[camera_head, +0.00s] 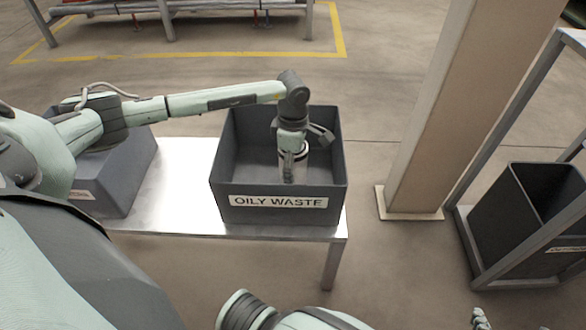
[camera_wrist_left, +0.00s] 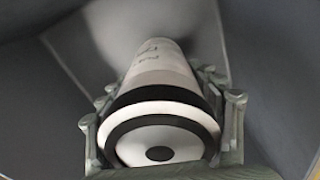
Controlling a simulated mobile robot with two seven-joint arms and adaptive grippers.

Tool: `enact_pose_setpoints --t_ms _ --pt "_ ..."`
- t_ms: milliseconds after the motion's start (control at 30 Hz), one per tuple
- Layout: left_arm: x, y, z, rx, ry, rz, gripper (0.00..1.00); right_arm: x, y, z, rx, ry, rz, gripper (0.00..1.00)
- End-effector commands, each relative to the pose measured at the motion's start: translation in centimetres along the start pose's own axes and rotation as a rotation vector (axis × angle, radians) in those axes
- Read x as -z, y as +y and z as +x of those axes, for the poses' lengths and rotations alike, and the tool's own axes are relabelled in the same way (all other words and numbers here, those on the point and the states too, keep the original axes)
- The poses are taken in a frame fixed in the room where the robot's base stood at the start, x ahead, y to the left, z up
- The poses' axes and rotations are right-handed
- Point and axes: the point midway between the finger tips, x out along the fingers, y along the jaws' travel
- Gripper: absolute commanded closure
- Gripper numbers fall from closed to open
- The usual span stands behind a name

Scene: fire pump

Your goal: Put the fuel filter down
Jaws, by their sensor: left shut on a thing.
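The fuel filter (camera_wrist_left: 160,85) is a white cylinder with dark bands, a round end facing the left wrist camera and dark handwriting on its side. My left gripper (camera_wrist_left: 162,125) is shut on it, with fingers on both sides. In the head view my left gripper (camera_head: 296,150) points down into the grey bin labelled OILY WASTE (camera_head: 279,213), and the filter is mostly hidden there. I cannot tell whether the filter touches the bin floor. A small part of my right gripper (camera_head: 480,319) shows at the bottom edge, its jaws unclear.
The bin stands at the right end of a metal table (camera_head: 180,200). Another grey bin (camera_head: 115,180) stands to the left, partly behind my arm. A beige column (camera_head: 440,100) and a rack with a dark bin (camera_head: 540,220) are at the right.

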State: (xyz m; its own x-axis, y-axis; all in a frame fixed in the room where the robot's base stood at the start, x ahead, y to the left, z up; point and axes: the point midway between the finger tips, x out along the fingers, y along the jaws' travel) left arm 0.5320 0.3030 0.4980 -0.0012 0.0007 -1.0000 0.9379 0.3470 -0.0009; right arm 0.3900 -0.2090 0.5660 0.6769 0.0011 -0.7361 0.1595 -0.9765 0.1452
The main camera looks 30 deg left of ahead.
Motion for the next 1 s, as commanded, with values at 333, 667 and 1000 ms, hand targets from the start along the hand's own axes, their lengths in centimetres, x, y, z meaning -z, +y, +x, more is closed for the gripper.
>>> enact_pose_setpoints --t_ms 333,667,1000 --pt "-0.04 0.08 0.45 -0.002 -0.002 0.001 0.82 0.35 -0.25 0.04 0.005 0.016 -0.001 0.21" --pt "0.00 0.02 0.56 -0.001 -0.001 0.001 0.09 0.98 -0.50 0.01 0.011 0.037 -0.002 0.21" --pt "0.00 0.02 0.49 -0.001 -0.001 0.001 0.09 1.02 -0.50 -0.05 0.011 0.036 0.001 0.21"
